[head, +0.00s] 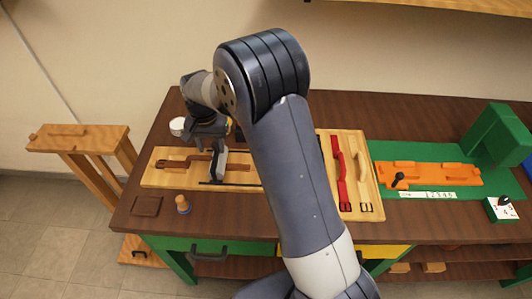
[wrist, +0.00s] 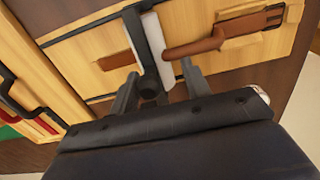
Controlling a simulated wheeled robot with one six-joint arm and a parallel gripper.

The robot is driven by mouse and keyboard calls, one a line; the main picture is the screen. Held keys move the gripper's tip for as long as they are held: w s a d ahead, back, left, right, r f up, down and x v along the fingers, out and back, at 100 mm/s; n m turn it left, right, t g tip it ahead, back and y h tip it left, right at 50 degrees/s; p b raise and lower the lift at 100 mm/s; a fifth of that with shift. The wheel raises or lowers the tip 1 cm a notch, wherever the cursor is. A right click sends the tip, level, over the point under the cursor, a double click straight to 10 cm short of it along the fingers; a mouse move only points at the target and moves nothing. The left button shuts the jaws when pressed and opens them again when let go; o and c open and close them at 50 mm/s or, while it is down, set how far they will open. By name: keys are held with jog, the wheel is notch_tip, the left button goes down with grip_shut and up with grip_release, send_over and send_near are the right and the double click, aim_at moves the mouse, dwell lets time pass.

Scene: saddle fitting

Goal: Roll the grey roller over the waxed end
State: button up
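A brown leather strap (head: 238,167) lies along the pale wooden board (head: 155,181) at the left of the bench. In the wrist view the strap (wrist: 118,61) shows on both sides of the roller. The grey roller (wrist: 155,40), a pale cylinder in a black frame, stands across the strap; it also shows in the head view (head: 219,164). My gripper (wrist: 160,78) is right at the roller, with its fingers apart on either side of the roller's black handle. I see a gap on at least one side. I cannot make out any wax on the strap.
Red straps (head: 341,172) lie on a wooden board to the right, partly behind my arm. An orange fixture (head: 428,174) sits on a green mat further right.

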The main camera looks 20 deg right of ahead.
jog(key=shift+d, duration=0.1)
jog(key=shift+r, duration=0.25)
jog(key=shift+s+d+r+p, duration=0.1)
jog(key=shift+r+p, duration=2.05)
jog(key=shift+r, duration=0.6)
jog(key=shift+f, duration=0.15)
notch_tip(320, 180, down, 6)
jog(key=b, duration=0.4)
jog(key=shift+d+f+b, duration=0.1)
jog(key=shift+d+b, duration=0.05)
jog(key=shift+b, duration=0.25)
jog(key=shift+s+d+r, duration=0.2)
jog(key=shift+d, duration=0.4)
